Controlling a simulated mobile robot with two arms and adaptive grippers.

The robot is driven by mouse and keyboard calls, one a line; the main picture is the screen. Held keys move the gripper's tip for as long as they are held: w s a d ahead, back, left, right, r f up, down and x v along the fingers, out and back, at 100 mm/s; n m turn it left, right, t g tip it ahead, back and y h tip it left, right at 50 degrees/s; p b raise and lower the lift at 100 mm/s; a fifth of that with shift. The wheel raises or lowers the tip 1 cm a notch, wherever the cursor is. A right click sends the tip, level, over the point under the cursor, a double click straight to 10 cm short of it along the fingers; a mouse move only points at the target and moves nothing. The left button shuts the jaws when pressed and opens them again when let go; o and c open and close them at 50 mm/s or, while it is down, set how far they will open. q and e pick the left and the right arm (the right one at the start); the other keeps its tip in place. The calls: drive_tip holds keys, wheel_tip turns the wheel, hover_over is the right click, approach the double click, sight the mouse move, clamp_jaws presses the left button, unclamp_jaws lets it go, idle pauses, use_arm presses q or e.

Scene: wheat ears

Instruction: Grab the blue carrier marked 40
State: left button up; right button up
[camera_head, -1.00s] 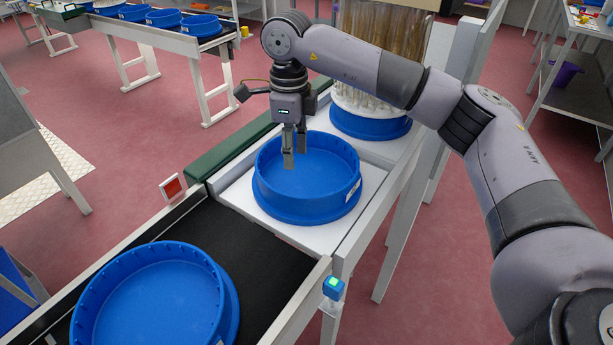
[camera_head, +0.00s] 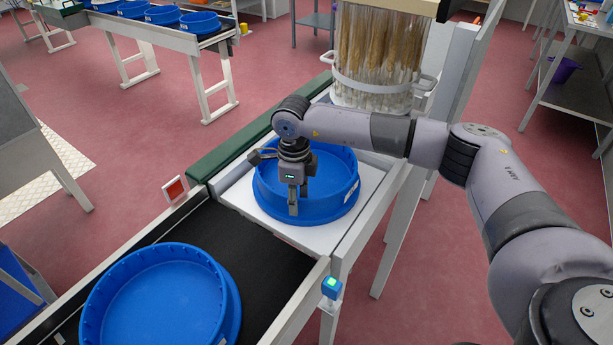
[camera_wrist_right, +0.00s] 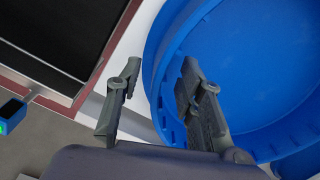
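A round blue carrier (camera_head: 338,204) sits on a white platform past the end of the black belt. It carries a small white label too small to read. My right gripper (camera_head: 292,204) is at its near left rim, pointing down. In the right wrist view, the open right gripper (camera_wrist_right: 162,75) has one finger outside the carrier (camera_wrist_right: 240,70) and the other over its inside, with the rim between them. I cannot tell whether either finger touches the rim. A second blue carrier (camera_head: 160,300) lies on the belt in front. My left gripper is not in view.
A clear cylinder of wheat ears (camera_head: 375,65) stands behind my right arm; its base is hidden. The black belt (camera_head: 250,255) runs to the near left. A blue box with a green light (camera_head: 331,287) is on its right side. More blue carriers (camera_head: 163,15) stand far back.

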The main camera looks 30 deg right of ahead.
drive_tip(key=shift+c, duration=0.5)
clamp_jaws()
idle(0.5)
drive_tip(key=shift+w+r, duration=0.1)
